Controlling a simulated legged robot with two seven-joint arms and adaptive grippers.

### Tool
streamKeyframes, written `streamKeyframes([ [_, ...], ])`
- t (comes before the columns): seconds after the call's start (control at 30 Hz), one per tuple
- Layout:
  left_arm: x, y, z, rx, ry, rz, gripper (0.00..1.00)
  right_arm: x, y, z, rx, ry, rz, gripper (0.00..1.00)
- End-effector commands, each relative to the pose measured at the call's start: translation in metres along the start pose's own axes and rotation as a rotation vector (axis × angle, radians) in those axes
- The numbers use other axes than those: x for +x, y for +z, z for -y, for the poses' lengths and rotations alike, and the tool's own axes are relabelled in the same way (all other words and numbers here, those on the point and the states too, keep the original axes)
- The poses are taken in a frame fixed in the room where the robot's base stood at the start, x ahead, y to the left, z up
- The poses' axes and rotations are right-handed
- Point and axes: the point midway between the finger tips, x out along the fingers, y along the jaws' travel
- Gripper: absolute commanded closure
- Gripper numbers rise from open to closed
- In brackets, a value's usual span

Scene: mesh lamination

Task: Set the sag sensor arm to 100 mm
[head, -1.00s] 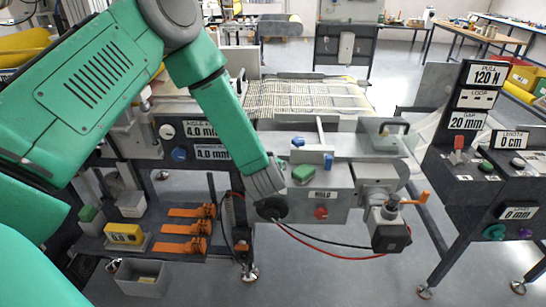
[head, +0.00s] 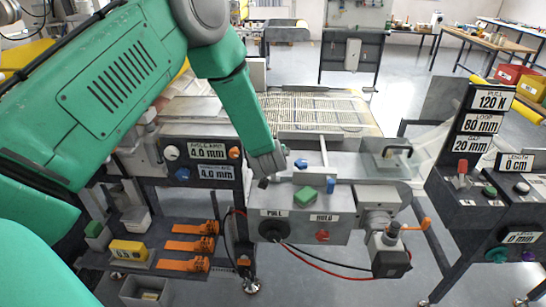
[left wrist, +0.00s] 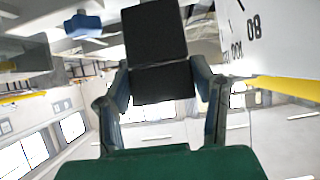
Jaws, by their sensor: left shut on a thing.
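My left gripper (head: 266,180) is at the upper left edge of the grey box with the PULL and HOLD labels. In the left wrist view its two fingers (left wrist: 162,88) are closed on a dark block (left wrist: 155,45), which I take to be the sag sensor arm's grip. A white scale plate (left wrist: 285,40) marked 80 and 100 stands beside the block, to its right in that view. Where the arm points on the scale is not clear. The LOOP display (head: 477,124) reads 60 mm. My right gripper is not in view.
The grey box carries a black knob (head: 273,231), a red knob (head: 322,237), a green block (head: 306,196) and blue parts (head: 301,163). The mesh bed (head: 320,110) lies behind. Orange clamps (head: 190,246) lie on the lower shelf. A dark console (head: 470,185) stands right.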

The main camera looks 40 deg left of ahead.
Motion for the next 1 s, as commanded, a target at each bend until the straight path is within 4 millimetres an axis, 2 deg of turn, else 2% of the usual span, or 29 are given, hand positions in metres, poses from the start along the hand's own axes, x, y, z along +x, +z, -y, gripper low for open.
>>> streamKeyframes([
  [0.03,0.0018,-0.0078,-0.0010,-0.002,0.001,-0.014,1.00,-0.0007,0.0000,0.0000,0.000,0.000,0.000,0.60],
  [0.57,0.0044,-0.0106,-0.0004,-0.003,0.000,-0.014,1.00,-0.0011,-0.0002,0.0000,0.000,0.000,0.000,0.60],
  [0.6,0.0044,-0.0106,-0.0004,-0.003,0.000,-0.014,0.46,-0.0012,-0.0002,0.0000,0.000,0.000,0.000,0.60],
  [0.67,0.0044,-0.0105,-0.0004,-0.003,0.000,-0.013,0.28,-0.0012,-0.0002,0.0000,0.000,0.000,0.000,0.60],
  [1.0,0.0023,-0.0064,0.0000,-0.001,-0.001,-0.004,0.28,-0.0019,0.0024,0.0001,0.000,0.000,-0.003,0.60],
])
